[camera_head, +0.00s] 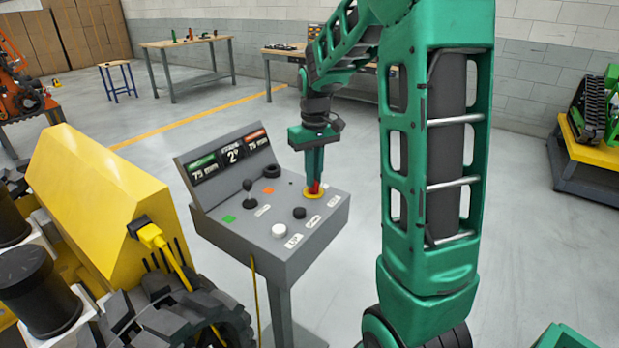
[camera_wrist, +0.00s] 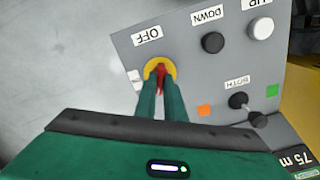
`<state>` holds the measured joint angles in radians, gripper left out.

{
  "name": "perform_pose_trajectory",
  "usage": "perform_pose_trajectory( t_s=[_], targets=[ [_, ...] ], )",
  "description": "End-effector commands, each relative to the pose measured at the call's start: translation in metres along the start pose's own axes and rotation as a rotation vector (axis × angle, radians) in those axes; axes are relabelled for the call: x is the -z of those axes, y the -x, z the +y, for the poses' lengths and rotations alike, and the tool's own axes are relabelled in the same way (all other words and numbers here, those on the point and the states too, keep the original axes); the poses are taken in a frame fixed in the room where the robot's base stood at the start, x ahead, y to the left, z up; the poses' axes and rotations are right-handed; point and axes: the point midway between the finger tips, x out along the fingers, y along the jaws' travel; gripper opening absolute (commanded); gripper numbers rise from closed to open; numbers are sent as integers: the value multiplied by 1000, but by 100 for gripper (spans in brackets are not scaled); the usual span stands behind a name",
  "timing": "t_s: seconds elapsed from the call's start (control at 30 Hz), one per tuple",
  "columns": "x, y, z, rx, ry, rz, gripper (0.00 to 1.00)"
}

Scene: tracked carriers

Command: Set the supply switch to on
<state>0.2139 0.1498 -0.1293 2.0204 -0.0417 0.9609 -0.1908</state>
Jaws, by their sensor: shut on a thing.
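The supply switch is a red handle (camera_head: 314,187) on a round yellow plate (camera_head: 320,195), at the right side of a grey control console (camera_head: 285,268). My gripper (camera_head: 313,182) points down at it from above. In the wrist view my gripper (camera_wrist: 161,84) has its green fingers closed on the red handle (camera_wrist: 161,69), over the yellow plate (camera_wrist: 151,65). An OFF label (camera_wrist: 148,36) sits beside the plate. Another pale label (camera_wrist: 135,78) on its other side is too small to read. The fingers hide part of the handle.
The console also carries a black DOWN button (camera_wrist: 212,42), a white UP button (camera_wrist: 261,28) and a black joystick (camera_head: 248,186). A yellow tracked machine (camera_head: 95,185) stands close at the left. Workbenches (camera_head: 190,45) stand behind. Open floor lies right of the console.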

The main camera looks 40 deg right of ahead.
Motion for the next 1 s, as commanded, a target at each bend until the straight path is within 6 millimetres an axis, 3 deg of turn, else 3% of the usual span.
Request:
perform_pose_trajectory(
  t_s=[1.0],
  targets=[
    [0,0,0,0,-917,1,0]
  ],
)
